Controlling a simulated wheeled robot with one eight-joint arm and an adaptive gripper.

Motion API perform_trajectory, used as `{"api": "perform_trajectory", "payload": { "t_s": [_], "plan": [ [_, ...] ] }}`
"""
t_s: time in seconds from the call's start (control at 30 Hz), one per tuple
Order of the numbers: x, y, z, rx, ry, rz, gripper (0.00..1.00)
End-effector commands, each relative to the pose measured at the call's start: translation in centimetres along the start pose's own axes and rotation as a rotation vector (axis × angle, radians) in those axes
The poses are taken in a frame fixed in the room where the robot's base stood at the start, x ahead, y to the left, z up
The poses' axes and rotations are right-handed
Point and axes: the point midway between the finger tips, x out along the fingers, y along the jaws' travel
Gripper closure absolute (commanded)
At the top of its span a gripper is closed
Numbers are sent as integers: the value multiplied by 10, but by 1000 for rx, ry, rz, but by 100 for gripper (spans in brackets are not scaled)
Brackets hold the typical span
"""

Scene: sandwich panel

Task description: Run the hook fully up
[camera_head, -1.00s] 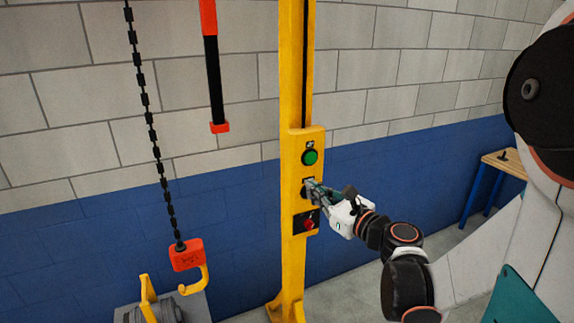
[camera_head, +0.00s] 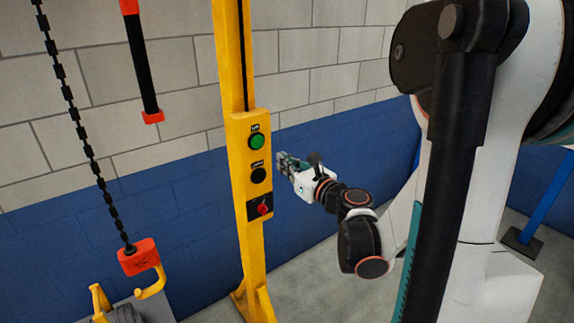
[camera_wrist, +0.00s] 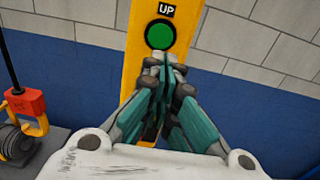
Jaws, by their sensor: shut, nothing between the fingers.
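The yellow control panel (camera_head: 244,150) on a yellow post carries a green button (camera_head: 256,142) on top, a black button (camera_head: 258,175) in the middle and a red knob (camera_head: 264,209) at the bottom. In the wrist view the green button (camera_wrist: 160,35) sits under an "UP" label (camera_wrist: 166,10). My gripper (camera_head: 282,163) is shut and empty, to the right of the panel in the head view. In the wrist view its fingertips (camera_wrist: 162,60) appear just below the green button. The yellow hook (camera_head: 152,284) hangs from a red block (camera_head: 138,257) on a black chain (camera_head: 75,115).
A grey part with a yellow handle (camera_head: 100,300) stands low beneath the hook. A black and red bar (camera_head: 142,65) hangs between chain and post. A grey block wall with a blue lower band is behind. Grey floor lies right of the post.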

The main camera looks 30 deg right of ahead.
Motion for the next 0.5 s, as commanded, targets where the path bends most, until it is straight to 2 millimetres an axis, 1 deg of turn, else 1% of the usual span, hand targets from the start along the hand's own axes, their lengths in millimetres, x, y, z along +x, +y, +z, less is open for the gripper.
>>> {"api": "perform_trajectory", "payload": {
  "t_s": [0.03, 0.3, 0.4, 0.5],
  "plan": [
    [12, 2, 0, 0, 0, 5, 100],
    [64, 1, 0, 0, 0, 2, 100],
    [80, 1, 0, -1, 0, 3, 100],
    [91, 0, 0, 0, 0, 1, 100]
  ]
}}
